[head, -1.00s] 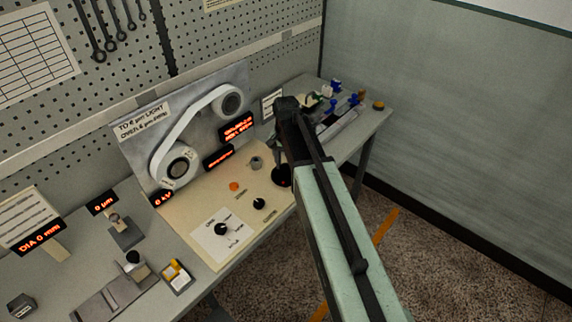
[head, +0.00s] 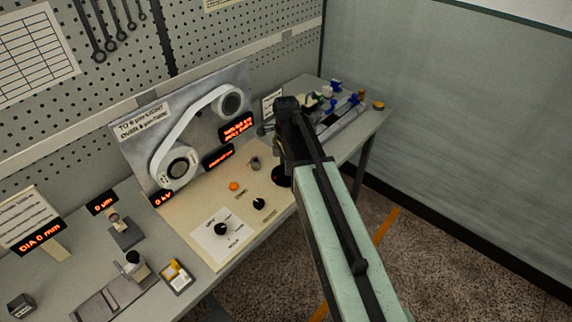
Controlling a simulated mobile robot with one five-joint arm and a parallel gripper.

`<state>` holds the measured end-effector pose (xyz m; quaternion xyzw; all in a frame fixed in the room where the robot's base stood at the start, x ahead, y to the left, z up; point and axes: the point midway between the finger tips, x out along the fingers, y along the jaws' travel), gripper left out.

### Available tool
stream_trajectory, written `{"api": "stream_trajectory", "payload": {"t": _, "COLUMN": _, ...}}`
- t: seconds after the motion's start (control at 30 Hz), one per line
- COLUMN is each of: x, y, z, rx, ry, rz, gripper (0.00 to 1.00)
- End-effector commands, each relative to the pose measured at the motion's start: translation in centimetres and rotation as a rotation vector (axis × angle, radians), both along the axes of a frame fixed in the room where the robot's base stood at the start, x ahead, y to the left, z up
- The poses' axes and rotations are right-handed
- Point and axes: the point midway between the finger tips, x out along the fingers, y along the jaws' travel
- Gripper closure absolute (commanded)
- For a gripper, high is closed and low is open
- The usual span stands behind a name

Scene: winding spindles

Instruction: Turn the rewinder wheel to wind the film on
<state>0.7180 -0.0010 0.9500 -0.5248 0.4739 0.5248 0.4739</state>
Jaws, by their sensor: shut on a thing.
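The rewinder is a slanted grey panel (head: 225,82) with an upper reel (head: 231,103) and a lower reel (head: 178,168). A white film band (head: 187,124) runs around both. A dark round part (head: 281,177) with a red spot, which looks like the rewinder wheel's lower part, shows at the right edge of the cream console. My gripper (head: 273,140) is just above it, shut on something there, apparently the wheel. My own arm hides most of the jaws and the grip itself.
The cream console (head: 205,208) carries an orange button (head: 234,186), black knobs (head: 221,229) and a grey knob (head: 254,163). Red displays (head: 238,128) stand by the reels. Small coloured parts (head: 335,85) crowd the bench's far right. Floor is free right of the bench.

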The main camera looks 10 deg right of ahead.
Motion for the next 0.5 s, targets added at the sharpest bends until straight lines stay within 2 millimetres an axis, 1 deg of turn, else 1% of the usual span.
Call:
{"api": "stream_trajectory", "payload": {"t": 0.2, "x": 0.03, "y": 0.01, "z": 0.0, "rx": 0.0, "ry": -0.001, "rz": -0.099, "gripper": 1.0}}
{"api": "stream_trajectory", "payload": {"t": 0.5, "x": 0.03, "y": 0.01, "z": 0.01, "rx": 0.0, "ry": -0.001, "rz": -0.154, "gripper": 1.0}}
